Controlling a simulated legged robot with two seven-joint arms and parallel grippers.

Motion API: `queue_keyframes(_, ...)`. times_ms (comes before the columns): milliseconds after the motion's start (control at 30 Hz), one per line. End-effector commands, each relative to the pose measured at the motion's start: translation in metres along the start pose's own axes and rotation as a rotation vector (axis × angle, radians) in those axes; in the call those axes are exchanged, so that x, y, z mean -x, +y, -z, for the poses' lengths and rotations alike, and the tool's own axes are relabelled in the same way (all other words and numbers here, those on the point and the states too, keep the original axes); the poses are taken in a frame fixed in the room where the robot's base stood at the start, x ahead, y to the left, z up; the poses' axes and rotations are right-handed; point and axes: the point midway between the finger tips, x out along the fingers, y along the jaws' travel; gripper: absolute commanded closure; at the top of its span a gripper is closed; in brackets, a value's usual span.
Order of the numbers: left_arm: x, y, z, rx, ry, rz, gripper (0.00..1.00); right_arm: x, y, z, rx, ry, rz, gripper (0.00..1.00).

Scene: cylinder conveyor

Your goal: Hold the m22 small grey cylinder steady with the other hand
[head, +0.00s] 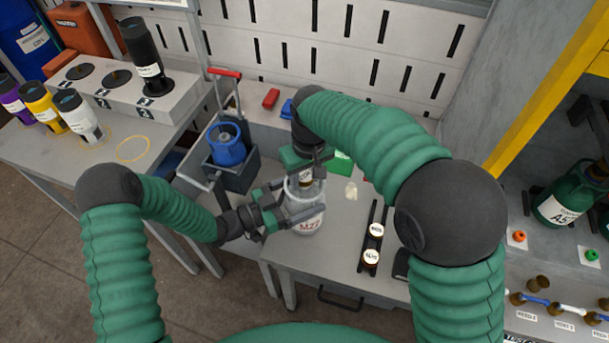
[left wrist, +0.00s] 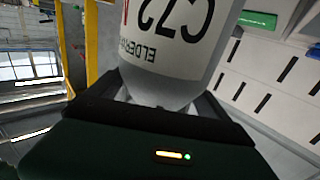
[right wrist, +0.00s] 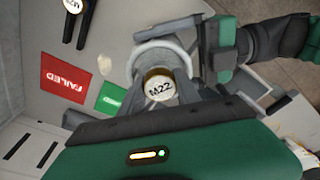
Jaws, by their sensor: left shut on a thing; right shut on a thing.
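The small grey cylinder (head: 304,213), with red M22 lettering, stands upright over the grey table. My left gripper (head: 285,208) is shut on its side; in the left wrist view the cylinder (left wrist: 175,60) fills the space between the fingers, its dark lettering upside down. My right gripper (head: 307,170) comes from above and is shut on a brown vial with a white M22 cap (right wrist: 159,87). The vial is at the cylinder's pale ring-shaped top (right wrist: 140,62). How deep it sits inside cannot be told.
A blue cylinder (head: 226,145) sits in a dark holder at the left. A rack with two capped vials (head: 371,258) lies to the right. A red FAILED card (right wrist: 66,80) and a green card (right wrist: 111,98) lie nearby. Purple, yellow, white and black cylinders stand around the left table.

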Motion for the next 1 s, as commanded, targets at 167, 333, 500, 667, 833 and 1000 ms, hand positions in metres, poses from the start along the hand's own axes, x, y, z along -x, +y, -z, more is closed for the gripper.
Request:
queue_keyframes(167,0.0012,0.0013,-0.0053,0.006,-0.012,-0.001,0.58,-0.0007,-0.0012,-0.0002,-0.011,-0.001,0.0,1.0)
queue_keyframes(333,0.0012,0.0013,-0.0053,0.006,-0.012,-0.001,0.58,-0.0009,-0.0021,0.0001,-0.284,0.0,-0.035,1.0)
queue_keyframes(500,0.0012,0.0013,-0.0052,0.006,-0.012,-0.001,0.58,-0.0009,-0.0015,0.0002,-0.505,0.0,-0.06,1.0)
queue_keyframes(667,0.0011,0.0013,-0.0052,0.005,-0.012,-0.001,0.58,-0.0009,-0.0013,0.0001,-0.518,0.0,-0.061,1.0)
queue_keyframes(833,0.0011,0.0014,-0.0052,0.005,-0.012,-0.001,0.58,-0.001,-0.0012,0.0001,-0.516,0.0,-0.061,0.44)
queue_keyframes(1000,0.0011,0.0014,-0.0052,0.005,-0.012,-0.001,0.58,-0.0008,-0.0011,0.0004,-0.515,0.001,-0.06,0.43)
